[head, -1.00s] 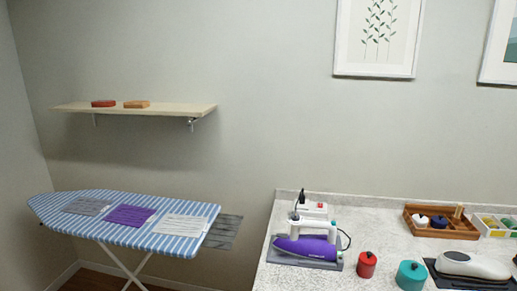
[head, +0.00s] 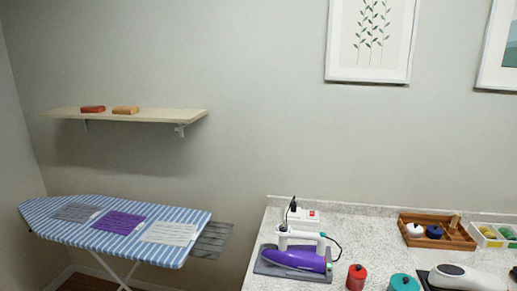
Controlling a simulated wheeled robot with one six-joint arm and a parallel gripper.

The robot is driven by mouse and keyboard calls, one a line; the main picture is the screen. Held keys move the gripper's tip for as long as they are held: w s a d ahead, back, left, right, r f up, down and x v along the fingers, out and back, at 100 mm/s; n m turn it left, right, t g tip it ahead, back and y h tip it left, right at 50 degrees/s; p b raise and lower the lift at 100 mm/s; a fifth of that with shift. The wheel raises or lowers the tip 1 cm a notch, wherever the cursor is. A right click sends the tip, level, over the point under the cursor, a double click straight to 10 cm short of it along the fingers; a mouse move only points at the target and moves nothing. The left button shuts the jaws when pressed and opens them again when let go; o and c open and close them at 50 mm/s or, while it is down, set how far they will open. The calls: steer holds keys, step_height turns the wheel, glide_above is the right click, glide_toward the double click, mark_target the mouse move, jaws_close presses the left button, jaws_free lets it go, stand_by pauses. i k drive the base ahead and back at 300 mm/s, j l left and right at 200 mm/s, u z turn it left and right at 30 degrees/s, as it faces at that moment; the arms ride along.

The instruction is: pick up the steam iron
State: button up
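The steam iron (head: 295,257) is purple with a white handle. It lies on a dark grey rest pad (head: 268,270) at the left end of the speckled counter, with its pointed nose to the left. My gripper is not in view.
On the counter are a red canister (head: 356,277), a teal canister (head: 403,283), a wooden tray (head: 460,243) and a white iron-like appliance (head: 465,279). A striped ironing board (head: 75,232) with folded cloths stands left, below a wall shelf (head: 160,116). A gap separates board and counter.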

mark_target(308, 258)
steer(key=k+j+u, duration=0.1)
steer(key=k, duration=0.35)
steer(key=k+l+z, duration=0.15)
steer(key=k+l+u, duration=0.15)
steer(key=l, duration=0.2)
steer(key=i+j+z, duration=0.1)
steer(key=j, duration=0.2)
